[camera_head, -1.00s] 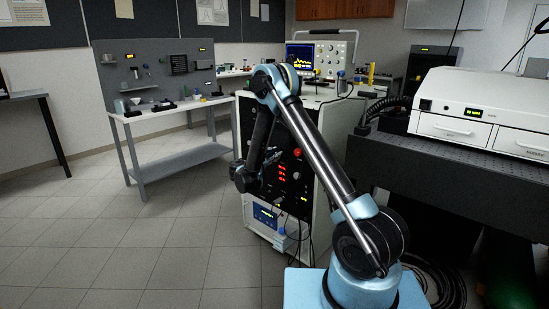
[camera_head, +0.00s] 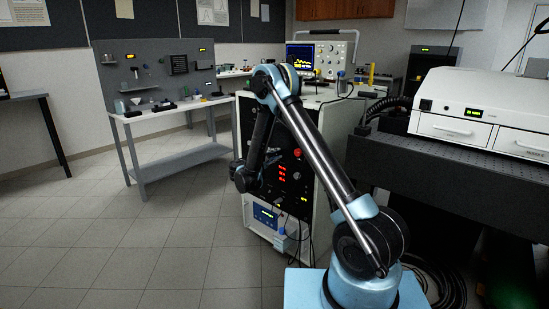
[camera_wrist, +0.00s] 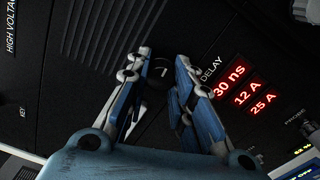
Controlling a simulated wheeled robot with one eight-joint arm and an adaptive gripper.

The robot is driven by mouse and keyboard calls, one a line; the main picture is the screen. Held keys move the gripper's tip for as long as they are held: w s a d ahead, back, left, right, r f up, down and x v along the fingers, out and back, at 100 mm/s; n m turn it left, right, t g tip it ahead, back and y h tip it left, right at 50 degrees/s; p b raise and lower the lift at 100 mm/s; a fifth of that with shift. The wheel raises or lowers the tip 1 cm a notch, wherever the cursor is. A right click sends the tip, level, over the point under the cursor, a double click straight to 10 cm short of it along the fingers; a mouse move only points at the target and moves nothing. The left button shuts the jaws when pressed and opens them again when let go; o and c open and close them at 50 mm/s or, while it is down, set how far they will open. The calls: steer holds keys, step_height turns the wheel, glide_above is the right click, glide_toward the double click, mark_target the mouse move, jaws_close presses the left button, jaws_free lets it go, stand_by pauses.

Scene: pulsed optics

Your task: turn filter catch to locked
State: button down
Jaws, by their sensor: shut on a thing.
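My gripper (camera_wrist: 163,68) is in front of a black cabinet panel in the wrist view, its two blue-and-grey fingers closed around a small dark round knob (camera_wrist: 158,71) with a white mark. The knob sits beside a ribbed grille (camera_wrist: 108,32) and appears to be the filter catch. The fingers hide its sides, and I cannot read its position from the mark. In the head view my arm reaches to the front of the rack cabinet (camera_head: 318,219); the fingers and the knob cannot be made out there.
Red readouts (camera_wrist: 246,92) under a DELAY label are close to the right finger. A red button (camera_head: 297,153) and other controls are on the cabinet front. A black optical table (camera_head: 440,169) stands at right. The floor (camera_head: 150,240) at left is clear.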

steer(key=shift+s+f+m, duration=0.1)
steer(key=shift+s+m, duration=0.05)
steer(key=shift+m, duration=0.35)
steer(key=c, duration=1.4)
jaws_free()
steer(key=shift+s, duration=0.1)
